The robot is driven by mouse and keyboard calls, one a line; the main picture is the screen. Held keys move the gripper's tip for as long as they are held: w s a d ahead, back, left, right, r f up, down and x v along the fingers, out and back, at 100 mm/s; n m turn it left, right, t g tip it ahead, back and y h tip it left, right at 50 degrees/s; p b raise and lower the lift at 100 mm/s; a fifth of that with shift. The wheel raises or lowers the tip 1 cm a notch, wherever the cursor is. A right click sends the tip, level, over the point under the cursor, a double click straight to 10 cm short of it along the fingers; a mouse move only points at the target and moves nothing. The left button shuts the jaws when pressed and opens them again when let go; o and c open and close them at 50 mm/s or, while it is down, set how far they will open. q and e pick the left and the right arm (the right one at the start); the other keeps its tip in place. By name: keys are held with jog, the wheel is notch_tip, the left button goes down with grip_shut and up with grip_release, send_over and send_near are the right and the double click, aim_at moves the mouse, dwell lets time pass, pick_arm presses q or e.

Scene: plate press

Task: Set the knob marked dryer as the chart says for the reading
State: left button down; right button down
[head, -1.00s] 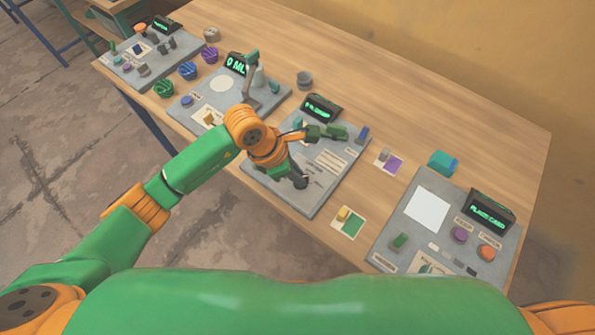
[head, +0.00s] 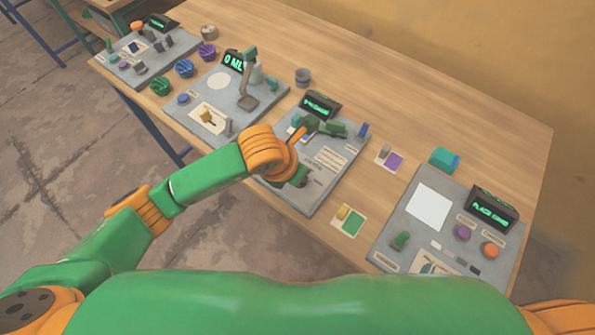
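The middle grey panel (head: 315,198) carries a lit display (head: 316,104), whose small text I cannot read surely. A pale printed chart (head: 330,160) lies on the panel. My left arm reaches over the panel from the left, with its orange wrist (head: 264,151) above the left edge. Dark green parts of my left gripper (head: 320,126) show over the panel just below the display. The finger gap is not clear, and I see nothing held. The word dryer is not legible, and the knob low on this panel is hidden by my wrist. My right gripper is not in view.
A panel with a 0 ML display (head: 234,61) stands left. The right panel (head: 390,244) has a PLACE CARD display (head: 489,209), a purple knob (head: 462,233) and an orange knob (head: 491,250). A teal block (head: 444,160) lies above it. The table's back right is clear.

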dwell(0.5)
pick_arm(q)
jog(key=c, duration=0.9)
grip_release()
jog(key=shift+o, duration=0.2)
jog(key=v, duration=0.7)
jog(key=shift+b, duration=0.45)
